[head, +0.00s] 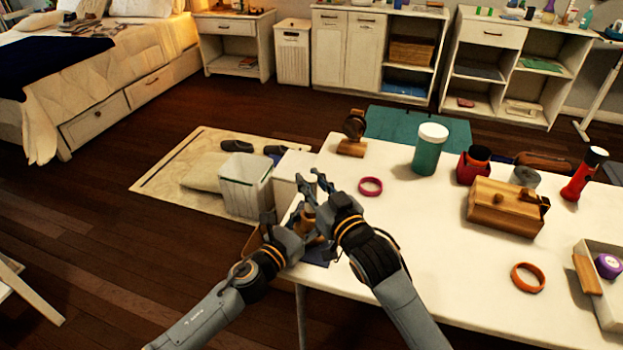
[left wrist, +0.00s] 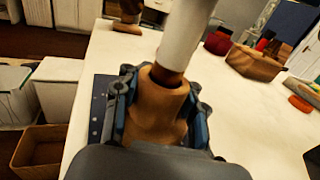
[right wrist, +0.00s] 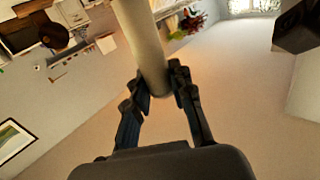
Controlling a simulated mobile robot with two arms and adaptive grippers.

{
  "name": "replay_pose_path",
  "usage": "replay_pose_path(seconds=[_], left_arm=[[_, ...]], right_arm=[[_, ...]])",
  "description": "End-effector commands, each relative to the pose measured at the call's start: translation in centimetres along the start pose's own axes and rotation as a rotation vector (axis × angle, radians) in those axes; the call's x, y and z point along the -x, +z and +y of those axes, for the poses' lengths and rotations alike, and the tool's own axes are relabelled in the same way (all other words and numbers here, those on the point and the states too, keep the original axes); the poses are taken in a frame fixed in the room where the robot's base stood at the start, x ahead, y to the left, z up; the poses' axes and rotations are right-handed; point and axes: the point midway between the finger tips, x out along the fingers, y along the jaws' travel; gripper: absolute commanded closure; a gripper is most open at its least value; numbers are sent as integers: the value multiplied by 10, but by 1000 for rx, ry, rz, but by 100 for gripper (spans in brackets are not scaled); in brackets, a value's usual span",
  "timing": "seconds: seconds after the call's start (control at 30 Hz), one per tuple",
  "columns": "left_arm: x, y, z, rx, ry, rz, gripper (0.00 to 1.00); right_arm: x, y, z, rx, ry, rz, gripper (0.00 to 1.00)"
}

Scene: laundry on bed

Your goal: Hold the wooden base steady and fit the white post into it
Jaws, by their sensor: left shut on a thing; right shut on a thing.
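The wooden base (left wrist: 155,115), a brown turned piece with a round opening at its top, is between the fingers of my left gripper (left wrist: 157,100), which is shut on it. In the head view my left gripper (head: 298,226) is over the table's near left corner. The white post (left wrist: 186,38) leans above the base, tilted to the right. Its brown lower end meets the opening; I cannot tell how deep it sits. My right gripper (right wrist: 160,88) is shut on the white post (right wrist: 143,42). In the head view the right gripper (head: 313,187) largely hides the post.
A dark blue mat (left wrist: 97,118) lies under the base on the white table (head: 430,272). A pink ring (head: 371,187), a green jar (head: 429,155) and a wooden box (head: 505,212) stand further right. A white bin (head: 245,187) is on the floor to the left.

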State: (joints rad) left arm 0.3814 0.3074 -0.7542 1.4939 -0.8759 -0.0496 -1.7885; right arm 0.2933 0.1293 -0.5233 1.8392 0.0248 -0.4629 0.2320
Motion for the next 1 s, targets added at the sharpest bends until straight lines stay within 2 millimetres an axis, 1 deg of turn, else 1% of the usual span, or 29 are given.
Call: replay_pose_path(seconds=[0.6, 0.63, 0.73, 0.77, 1.0], left_arm=[[0, 0, 0, 0, 0, 1, 99], [0, 0, 0, 0, 0, 1, 99], [0, -1, 0, 0, 0, 1, 99], [0, -1, 0, 0, 0, 1, 99], [0, -1, 0, 0, 0, 1, 99]], right_arm=[[0, 16, 0, 0, 0, -1, 100], [0, 16, 0, 0, 0, -1, 73], [0, 15, 0, 0, 0, 0, 53], [0, 15, 0, 0, 0, 0, 51], [0, 16, 0, 0, 0, -1, 51]])
